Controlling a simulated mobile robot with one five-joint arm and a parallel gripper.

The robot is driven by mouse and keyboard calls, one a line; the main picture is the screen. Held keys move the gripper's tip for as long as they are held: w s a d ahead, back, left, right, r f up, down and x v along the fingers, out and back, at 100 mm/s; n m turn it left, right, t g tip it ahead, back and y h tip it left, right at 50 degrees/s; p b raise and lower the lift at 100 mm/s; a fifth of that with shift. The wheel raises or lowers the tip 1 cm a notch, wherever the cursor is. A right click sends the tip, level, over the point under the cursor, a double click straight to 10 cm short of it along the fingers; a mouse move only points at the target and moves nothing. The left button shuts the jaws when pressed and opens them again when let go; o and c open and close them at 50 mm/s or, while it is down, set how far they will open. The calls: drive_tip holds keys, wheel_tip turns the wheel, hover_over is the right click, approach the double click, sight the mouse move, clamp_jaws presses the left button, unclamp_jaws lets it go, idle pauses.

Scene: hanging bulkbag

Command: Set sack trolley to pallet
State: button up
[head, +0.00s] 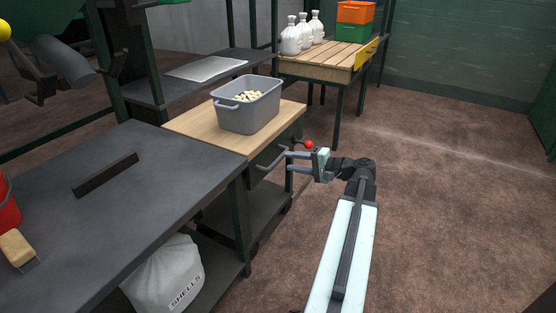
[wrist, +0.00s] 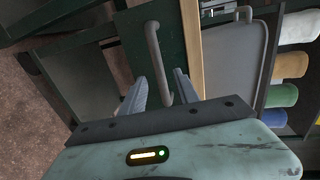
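I cannot make out a sack trolley or a floor pallet for certain in either view. My gripper (head: 289,161) is beside the dark green front of a wood-topped unit (head: 185,124). A grey bar handle (head: 272,162) sticks out from that front. In the wrist view my gripper (wrist: 160,88) has its two fingers apart, with the handle (wrist: 153,48) reaching down between them. A gap shows beside the bar, so the gripper looks open around it. A slatted wooden table (head: 325,58), pallet-like on top, stands at the back.
A grey bin (head: 249,117) of pale pieces stands on the wood top. A red knob (head: 309,145) is close to my gripper. A dark workbench (head: 110,200) fills the left, with a white sack (head: 165,278) below. White bottles (head: 291,40) stand at the back. Floor at right is clear.

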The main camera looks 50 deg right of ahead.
sight(279, 157)
drive_tip(key=b+x, duration=0.1)
drive_tip(key=x, duration=0.5)
drive_tip(key=shift+w, duration=0.1)
clamp_jaws()
drive_tip(key=shift+f, duration=0.1)
idle(1.1)
